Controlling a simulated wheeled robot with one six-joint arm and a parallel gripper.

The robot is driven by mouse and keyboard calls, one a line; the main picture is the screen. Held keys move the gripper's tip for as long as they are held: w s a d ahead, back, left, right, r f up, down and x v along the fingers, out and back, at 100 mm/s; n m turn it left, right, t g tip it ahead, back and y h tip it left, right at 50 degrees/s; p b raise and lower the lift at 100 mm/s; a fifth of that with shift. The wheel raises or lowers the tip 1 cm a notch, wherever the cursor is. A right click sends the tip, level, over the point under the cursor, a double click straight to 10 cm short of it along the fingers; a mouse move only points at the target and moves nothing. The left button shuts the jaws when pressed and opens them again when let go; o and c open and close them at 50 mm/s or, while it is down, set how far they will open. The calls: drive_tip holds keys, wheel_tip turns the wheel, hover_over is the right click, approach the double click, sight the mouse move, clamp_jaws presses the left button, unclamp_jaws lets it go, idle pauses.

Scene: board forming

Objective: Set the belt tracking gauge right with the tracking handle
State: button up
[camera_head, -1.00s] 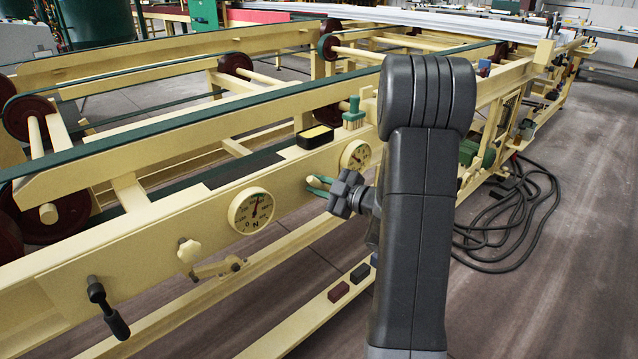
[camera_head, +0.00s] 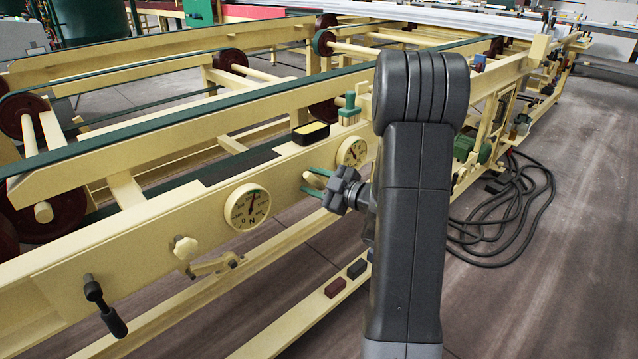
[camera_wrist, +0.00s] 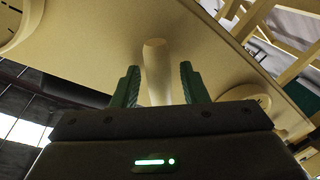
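Two round cream gauges sit on the front beam of the machine: a left gauge (camera_head: 247,207) with its needle about upright, and a right gauge (camera_head: 352,152), partly hidden by my arm. I cannot read which is the tracking gauge. My gripper (camera_head: 316,183) is at the beam between them, its green fingers spread. In the wrist view, my gripper (camera_wrist: 160,88) is open, its fingers on either side of a pale handle (camera_wrist: 155,65) sticking out from the beam. Gaps show on both sides of it.
A black crank (camera_head: 104,305) and a cream star knob (camera_head: 185,247) stick out left of the left gauge. A black and yellow box (camera_head: 310,133) and a green brush (camera_head: 349,110) stand on the beam. Dark blocks (camera_head: 335,287) lie on the lower rail. Cables lie on the floor at right.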

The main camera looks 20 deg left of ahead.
drive_tip(key=p+v, duration=0.1)
drive_tip(key=v, duration=1.2)
drive_tip(key=shift+d, duration=0.4)
drive_tip(key=shift+s+a, duration=0.1)
drive_tip(key=shift+s, duration=0.05)
drive_tip(key=b+x, duration=0.1)
drive_tip(key=x, duration=1.2)
drive_tip(key=shift+a, duration=0.35)
